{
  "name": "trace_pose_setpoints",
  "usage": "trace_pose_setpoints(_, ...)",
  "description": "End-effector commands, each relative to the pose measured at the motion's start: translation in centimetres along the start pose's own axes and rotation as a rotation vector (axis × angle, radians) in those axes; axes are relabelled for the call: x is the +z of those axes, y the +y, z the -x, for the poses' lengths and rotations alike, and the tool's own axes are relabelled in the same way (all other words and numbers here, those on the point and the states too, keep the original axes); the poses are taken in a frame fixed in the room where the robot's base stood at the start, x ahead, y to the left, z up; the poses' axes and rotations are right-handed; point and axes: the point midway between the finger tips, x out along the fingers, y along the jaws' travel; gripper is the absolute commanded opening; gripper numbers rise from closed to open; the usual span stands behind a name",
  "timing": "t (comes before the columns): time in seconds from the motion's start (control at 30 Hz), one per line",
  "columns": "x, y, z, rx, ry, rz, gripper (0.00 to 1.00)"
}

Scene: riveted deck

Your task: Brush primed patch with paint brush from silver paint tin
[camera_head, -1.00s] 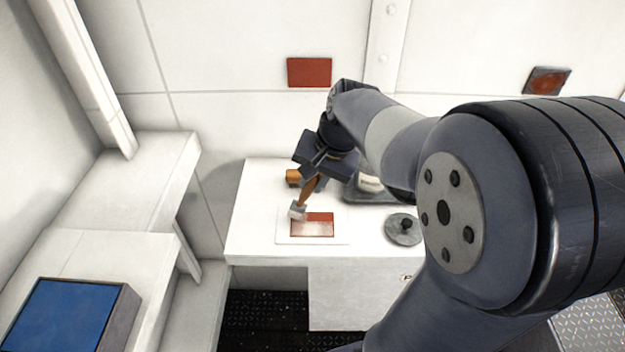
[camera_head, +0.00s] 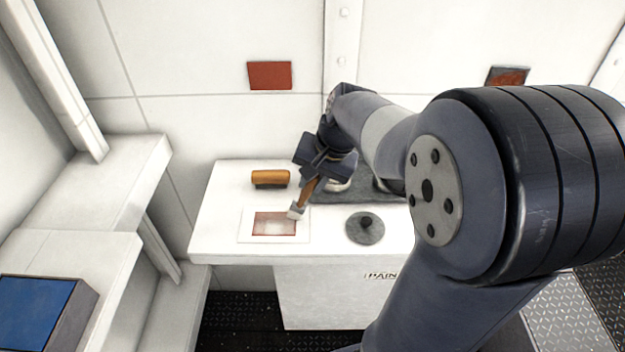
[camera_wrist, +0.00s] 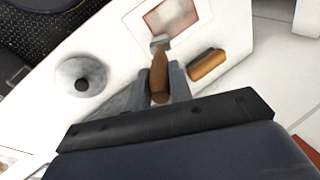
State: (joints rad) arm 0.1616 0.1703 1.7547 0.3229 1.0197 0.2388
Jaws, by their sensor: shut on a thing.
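My gripper (camera_head: 318,172) is shut on the wooden handle of the paint brush (camera_head: 308,193), which also shows in the wrist view (camera_wrist: 159,75). The brush is tilted, with its pale head down at the right edge of the primed patch (camera_head: 272,224). I cannot tell if the bristles touch it. The patch is a red rectangle with whitish smears, on a white sheet; it also shows in the wrist view (camera_wrist: 172,14). The paint tin (camera_head: 340,184) is mostly hidden behind my gripper; only a pale part shows.
An orange-brown block (camera_head: 270,179) lies behind the patch. Red panels (camera_head: 270,75) are on the wall. A blue-topped box (camera_head: 35,310) is at lower left.

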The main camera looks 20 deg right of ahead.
Motion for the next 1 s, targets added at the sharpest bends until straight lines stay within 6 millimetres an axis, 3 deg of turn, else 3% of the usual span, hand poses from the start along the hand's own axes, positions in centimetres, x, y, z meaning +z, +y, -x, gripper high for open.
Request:
trace_pose_setpoints(0.2, -0.5, -1.0, 2.7, 0.001, 0.001, 0.001, 0.01)
trace_pose_setpoints(0.7, -1.3, -2.8, 6.7, 0.0, 0.0, 0.003, 0.01)
trace_pose_setpoints(1.0, -1.4, -3.1, 7.5, 0.0, -0.001, 0.004, 0.01)
